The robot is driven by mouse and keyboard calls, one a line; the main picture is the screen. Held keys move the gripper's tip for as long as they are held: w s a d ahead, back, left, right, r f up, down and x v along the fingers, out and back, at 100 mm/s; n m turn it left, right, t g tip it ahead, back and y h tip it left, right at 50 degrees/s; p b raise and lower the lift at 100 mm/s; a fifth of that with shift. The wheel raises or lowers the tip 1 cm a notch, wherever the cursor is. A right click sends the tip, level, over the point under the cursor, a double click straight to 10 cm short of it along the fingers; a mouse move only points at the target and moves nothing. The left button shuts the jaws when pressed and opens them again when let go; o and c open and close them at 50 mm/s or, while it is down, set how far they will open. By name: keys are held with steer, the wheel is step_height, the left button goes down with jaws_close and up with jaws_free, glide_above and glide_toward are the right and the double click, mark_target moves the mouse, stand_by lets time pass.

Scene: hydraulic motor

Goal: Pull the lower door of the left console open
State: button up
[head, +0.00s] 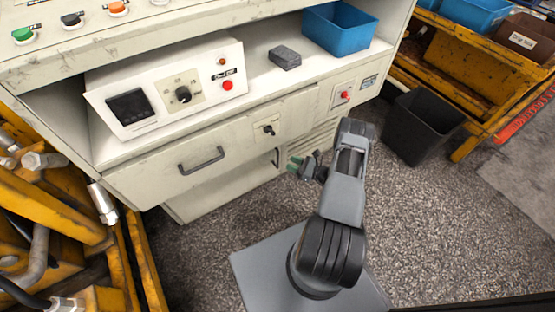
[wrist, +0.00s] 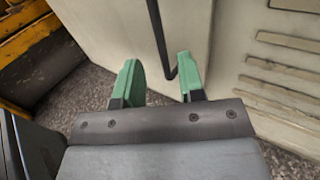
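The left console (head: 120,180) is an off-white cabinet with a drawer under its worktop. Its lower door (head: 225,188) is a plain off-white panel below the drawer and looks shut. The door's dark upright handle (head: 276,157) is near the door's right edge. My gripper (head: 300,163), with green fingers, is just right of the handle in the head view. In the wrist view the handle (wrist: 158,35) comes down between the two open fingers of my gripper (wrist: 157,64). Gaps show on both sides of the bar. The door panel (wrist: 105,25) shows behind it.
The drawer (head: 190,160) with its own dark handle sits above the door. A vented panel (head: 318,142) is to the right. A black bin (head: 420,125) and a yellow rack (head: 470,85) stand farther right. Yellow machinery (head: 50,215) is at the left.

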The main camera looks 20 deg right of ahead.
steer(key=b, duration=0.1)
glide_above(278, 167)
steer(key=shift+w+d, duration=0.1)
steer(key=shift+w, duration=0.2)
jaws_close()
stand_by(0.5)
